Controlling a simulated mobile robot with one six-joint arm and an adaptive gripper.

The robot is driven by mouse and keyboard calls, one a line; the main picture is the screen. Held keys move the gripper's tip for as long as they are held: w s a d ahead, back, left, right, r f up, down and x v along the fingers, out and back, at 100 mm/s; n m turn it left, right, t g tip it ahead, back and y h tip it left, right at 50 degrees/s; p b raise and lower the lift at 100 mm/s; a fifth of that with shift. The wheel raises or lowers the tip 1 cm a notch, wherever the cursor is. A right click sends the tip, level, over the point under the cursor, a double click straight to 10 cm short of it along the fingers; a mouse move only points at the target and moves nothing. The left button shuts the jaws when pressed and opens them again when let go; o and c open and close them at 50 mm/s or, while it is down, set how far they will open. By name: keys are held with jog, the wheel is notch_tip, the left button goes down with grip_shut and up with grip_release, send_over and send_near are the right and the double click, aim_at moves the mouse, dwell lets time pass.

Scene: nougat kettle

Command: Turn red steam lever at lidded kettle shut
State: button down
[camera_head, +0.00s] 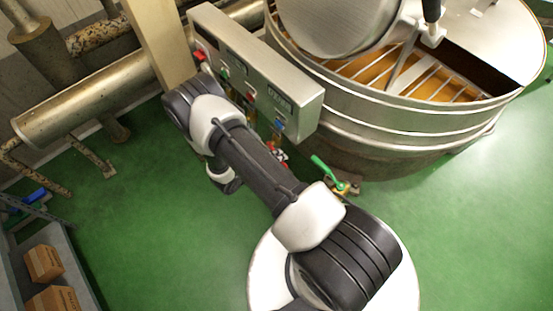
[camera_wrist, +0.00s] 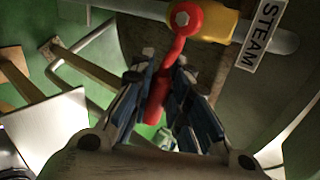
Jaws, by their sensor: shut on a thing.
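In the wrist view the red steam lever (camera_wrist: 180,46) runs down from its bolt on a yellow valve body (camera_wrist: 215,24), by a label reading STEAM (camera_wrist: 262,33). My gripper (camera_wrist: 160,78) is shut on the lever's lower part, with one finger on each side. The lever lies slightly slanted in the picture, across the line of the grey pipe (camera_wrist: 284,42). In the head view a large steel kettle (camera_head: 385,128) stands at the upper right, with a tilted round lid above it. My arm hides most of the gripper there.
A grey control box (camera_head: 262,75) with buttons stands left of the kettle. A green-handled valve (camera_head: 325,171) sits low beside my arm. Thick pipes (camera_head: 90,100) run at the upper left. A shelf with cartons (camera_head: 45,262) is at the lower left. Green floor is clear at the right.

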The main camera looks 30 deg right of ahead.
jog(key=shift+r+g, duration=0.2)
jog(key=shift+g, duration=0.1)
jog(key=shift+n, duration=0.3)
jog(key=c, duration=1.5)
grip_release()
jog(key=shift+r, duration=0.1)
jog(key=shift+a, duration=0.1)
jog(key=v, duration=1.2)
jog(key=shift+w, duration=0.1)
